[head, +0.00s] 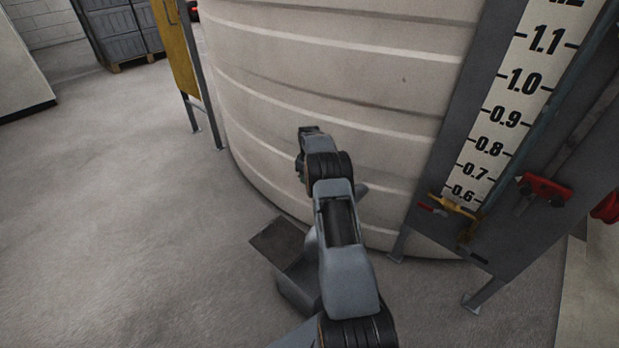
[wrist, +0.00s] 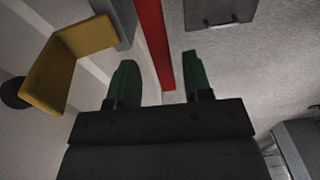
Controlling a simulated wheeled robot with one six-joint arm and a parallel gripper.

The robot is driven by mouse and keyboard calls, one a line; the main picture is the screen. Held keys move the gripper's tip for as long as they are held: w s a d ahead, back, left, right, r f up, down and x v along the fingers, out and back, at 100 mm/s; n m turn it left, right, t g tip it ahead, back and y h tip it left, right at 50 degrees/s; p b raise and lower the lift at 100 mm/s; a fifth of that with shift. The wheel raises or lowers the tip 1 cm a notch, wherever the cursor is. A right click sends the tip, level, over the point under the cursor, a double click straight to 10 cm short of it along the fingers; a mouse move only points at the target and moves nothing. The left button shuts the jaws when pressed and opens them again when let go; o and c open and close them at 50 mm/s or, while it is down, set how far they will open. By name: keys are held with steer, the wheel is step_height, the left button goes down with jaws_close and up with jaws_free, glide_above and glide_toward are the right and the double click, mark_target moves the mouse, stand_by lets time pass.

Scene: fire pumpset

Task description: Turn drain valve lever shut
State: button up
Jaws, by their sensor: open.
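In the wrist view a long flat red bar (wrist: 153,35), which looks like the drain valve lever, runs from the top edge down into the gap between my two green fingers. My gripper (wrist: 160,75) is open, with one finger on each side of the bar's lower end. The bar looks nearer the right finger; I cannot tell whether it touches. In the head view my gripper (head: 301,172) is beside the lower wall of the cream tank, mostly hidden by my arm. The bar is not visible there.
The ribbed tank (head: 340,75) curves close by. A yellow angled piece (wrist: 68,62) is left of my fingers in the wrist view. A gauge board (head: 505,110) with a brass valve (head: 455,208) and a red handle (head: 545,188) stands right. Floor is open left.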

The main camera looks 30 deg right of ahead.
step_height(320, 180, up, 13)
steer(key=p, duration=0.2)
steer(key=shift+p, duration=0.4)
stand_by(0.3)
step_height(320, 180, down, 4)
steer(key=s+a+m, duration=0.1)
steer(key=s+m, duration=0.2)
steer(key=s+a+r+t+p, duration=0.1)
steer(key=s+a+r+p, duration=0.6)
steer(key=r, duration=0.5)
steer(key=s+a+r+t+p, duration=0.1)
steer(key=s+a+r+p, duration=0.6)
steer(key=s+a+r, duration=0.3)
steer(key=s+a+r+t+p, duration=0.1)
steer(key=s+a+r+p, duration=0.6)
steer(key=r, duration=0.7)
steer(key=s+a, duration=0.2)
steer(key=s, duration=0.2)
steer(key=shift+r+t, duration=0.3)
steer(key=shift+r, duration=0.1)
